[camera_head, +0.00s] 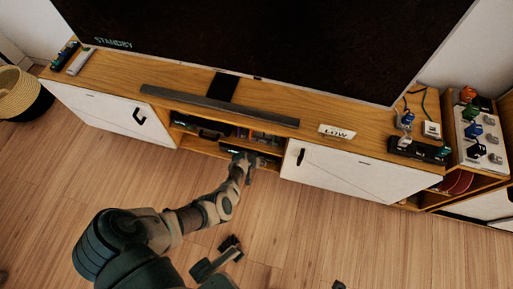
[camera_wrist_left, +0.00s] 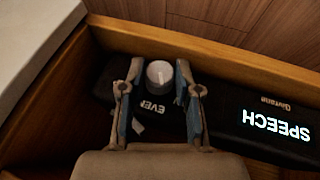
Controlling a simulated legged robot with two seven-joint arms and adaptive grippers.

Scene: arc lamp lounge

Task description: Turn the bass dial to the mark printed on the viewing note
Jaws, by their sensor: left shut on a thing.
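A light grey round dial (camera_wrist_left: 160,74) with a pale pointer line sits on a black audio unit (camera_wrist_left: 235,122) in the left wrist view. My left gripper (camera_wrist_left: 158,78) has its two fingers on either side of the dial and is shut on it. Partly hidden lettering reading "EVE" shows below the dial, and a lit display reads "SPEECH", upside down. In the head view my left gripper (camera_head: 244,163) reaches into the open middle shelf, hiding the dial. A white note (camera_head: 337,131) reading "LOW" stands on the cabinet top.
A large television (camera_head: 270,40) showing "STANDBY" stands behind a long soundbar (camera_head: 220,106). White cabinet doors (camera_head: 350,176) flank the open shelf. A wooden shelf edge (camera_wrist_left: 220,57) runs close beyond the dial. Small devices and cables crowd the right end. The floor in front is mostly clear.

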